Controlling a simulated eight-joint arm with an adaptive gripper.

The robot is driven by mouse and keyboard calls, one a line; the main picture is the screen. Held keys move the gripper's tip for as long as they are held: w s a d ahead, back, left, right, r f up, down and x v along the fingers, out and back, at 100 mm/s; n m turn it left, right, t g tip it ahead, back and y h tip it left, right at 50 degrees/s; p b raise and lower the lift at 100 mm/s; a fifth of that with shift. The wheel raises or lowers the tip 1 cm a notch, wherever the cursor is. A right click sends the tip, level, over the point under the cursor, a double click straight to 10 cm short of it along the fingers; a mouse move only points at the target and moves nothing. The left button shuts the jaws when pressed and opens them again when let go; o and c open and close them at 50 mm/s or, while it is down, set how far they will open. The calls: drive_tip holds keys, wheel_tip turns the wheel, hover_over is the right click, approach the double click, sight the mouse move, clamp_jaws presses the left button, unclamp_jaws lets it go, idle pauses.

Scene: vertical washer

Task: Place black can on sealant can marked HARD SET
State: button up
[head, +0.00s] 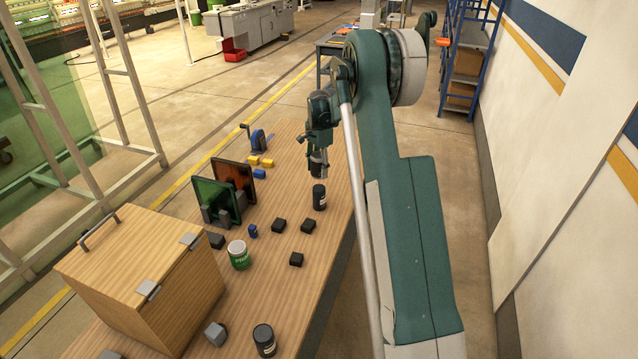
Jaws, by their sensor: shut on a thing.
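My gripper (319,172) points down over the table's far right part. It is shut on a dark can (316,166), partly hidden by the fingers. Just below and in front of it, a black can (319,197) with a pale label stands upright on the table. Another dark can (264,340) with a pale label stands at the near edge. A green can (238,254) with a white top stands near the middle. The labels on the dark cans are too small to read, so I cannot tell which is marked HARD SET.
A wooden box (135,275) with a handle fills the table's left side. Green and brown upright panels (217,201) stand behind the green can. Several small black blocks (297,259) lie around the middle.

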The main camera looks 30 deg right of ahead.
sight(319, 155)
drive_tip(key=shift+f, duration=1.6)
drive_tip(key=shift+f, duration=1.85)
drive_tip(key=shift+f, duration=0.15)
drive_tip(key=o, duration=1.1)
wheel_tip(319, 155, up, 12)
drive_tip(key=shift+r, duration=0.15)
